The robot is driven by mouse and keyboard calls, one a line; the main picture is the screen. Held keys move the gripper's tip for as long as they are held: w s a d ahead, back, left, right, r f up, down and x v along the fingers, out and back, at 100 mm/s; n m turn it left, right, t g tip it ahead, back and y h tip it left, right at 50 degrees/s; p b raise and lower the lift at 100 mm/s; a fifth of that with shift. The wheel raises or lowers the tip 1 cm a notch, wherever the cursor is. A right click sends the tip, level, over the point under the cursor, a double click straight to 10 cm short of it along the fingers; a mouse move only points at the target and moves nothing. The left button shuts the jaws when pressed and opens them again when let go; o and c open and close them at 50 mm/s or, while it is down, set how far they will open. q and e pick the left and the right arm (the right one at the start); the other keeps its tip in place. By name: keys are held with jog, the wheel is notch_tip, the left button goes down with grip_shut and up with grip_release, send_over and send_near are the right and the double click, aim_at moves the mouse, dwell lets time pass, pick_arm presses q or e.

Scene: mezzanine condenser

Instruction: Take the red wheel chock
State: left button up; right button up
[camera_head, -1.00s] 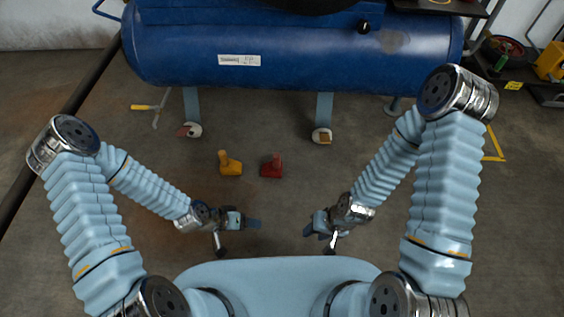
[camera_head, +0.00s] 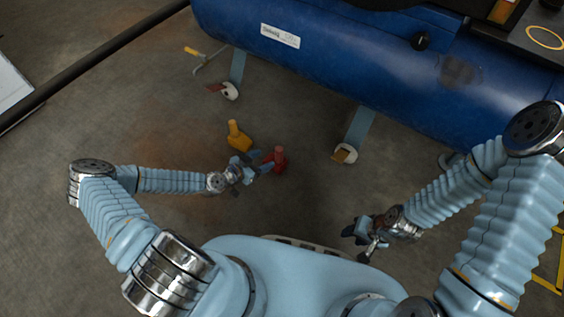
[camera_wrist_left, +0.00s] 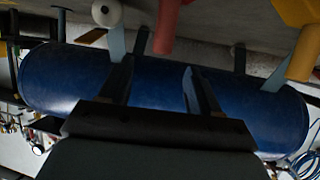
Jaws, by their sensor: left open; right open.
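The red wheel chock (camera_head: 279,160) stands on the floor, with a post-like top. My left gripper (camera_head: 262,162) is open right beside it, on its left, and partly overlaps it in the head view. In the left wrist view, which looks upside down, the red chock (camera_wrist_left: 168,25) shows at the top, sideways between the open fingers (camera_wrist_left: 158,68). I cannot tell whether the fingers touch it. A yellow chock (camera_head: 238,136) stands just behind and left of the red one; it also shows in the left wrist view (camera_wrist_left: 302,40). My right gripper (camera_head: 357,235) is open and empty.
A big blue tank (camera_head: 340,55) on light-blue legs fills the back. A yellow-handled tool (camera_head: 205,58) lies at the back left.

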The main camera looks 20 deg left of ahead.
aim_at(282, 149)
pick_arm(q)
jog(key=x, duration=0.6)
jog(key=shift+w+d+f+b, duration=0.25)
jog(key=shift+b, duration=0.05)
jog(key=x, duration=0.5)
jog(key=shift+w+a+f+b, duration=0.15)
jog(key=shift+a+b, duration=0.1)
jog(key=shift+b, duration=0.15)
grip_shut()
